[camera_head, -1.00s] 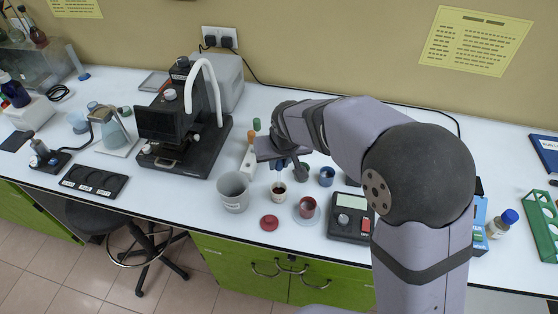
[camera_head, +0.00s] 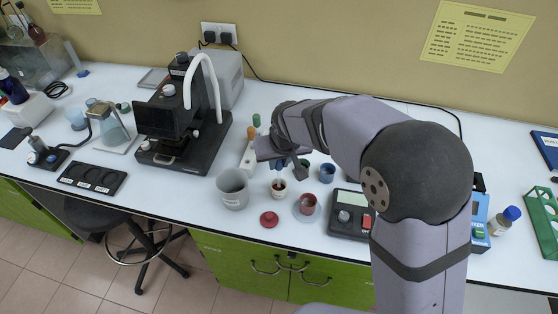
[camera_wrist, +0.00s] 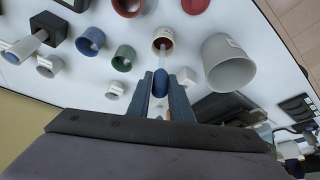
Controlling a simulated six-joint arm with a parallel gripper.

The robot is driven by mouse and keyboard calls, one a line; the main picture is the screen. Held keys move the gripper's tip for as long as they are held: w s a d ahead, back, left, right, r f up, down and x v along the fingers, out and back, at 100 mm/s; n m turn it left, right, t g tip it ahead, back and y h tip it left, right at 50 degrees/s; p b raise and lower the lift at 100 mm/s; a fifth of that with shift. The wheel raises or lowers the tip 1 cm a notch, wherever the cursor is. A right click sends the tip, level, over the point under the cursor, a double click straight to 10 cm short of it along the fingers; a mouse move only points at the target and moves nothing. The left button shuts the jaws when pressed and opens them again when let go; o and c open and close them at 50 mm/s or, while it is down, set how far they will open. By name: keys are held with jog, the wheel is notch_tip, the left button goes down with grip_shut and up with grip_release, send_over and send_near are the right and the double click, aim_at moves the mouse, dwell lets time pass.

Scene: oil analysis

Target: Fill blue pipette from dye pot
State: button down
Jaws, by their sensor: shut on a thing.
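My gripper (camera_wrist: 167,98) is shut on the blue bulb of the blue pipette (camera_wrist: 160,83). The pale stem points away from the jaws toward a small white pot (camera_wrist: 163,38) with a reddish-brown inside, likely the dye pot. The stem's tip overlaps the pot's mouth in the wrist view; I cannot tell whether it is in the liquid. In the head view the pot (camera_head: 278,192) stands upright just below my gripper (camera_head: 283,166), and the pipette is mostly hidden by it.
A grey beaker (camera_head: 232,191) stands left of the pot. A red lid (camera_head: 269,219) lies in front. A red pot (camera_head: 307,204), a blue pot (camera_head: 327,173) and a dark scale (camera_head: 351,214) are to the right. A microscope (camera_head: 179,125) is at the left.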

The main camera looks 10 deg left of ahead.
jog(key=shift+f+b, duration=1.2)
jog(key=shift+f, duration=0.4)
dwell(0.5)
jog(key=c, duration=2.2)
grip_release()
jog(key=shift+o, duration=0.2)
jog(key=shift+r, duration=0.15)
jog(key=shift+r+p, duration=2.85)
jog(key=shift+r, duration=0.65)
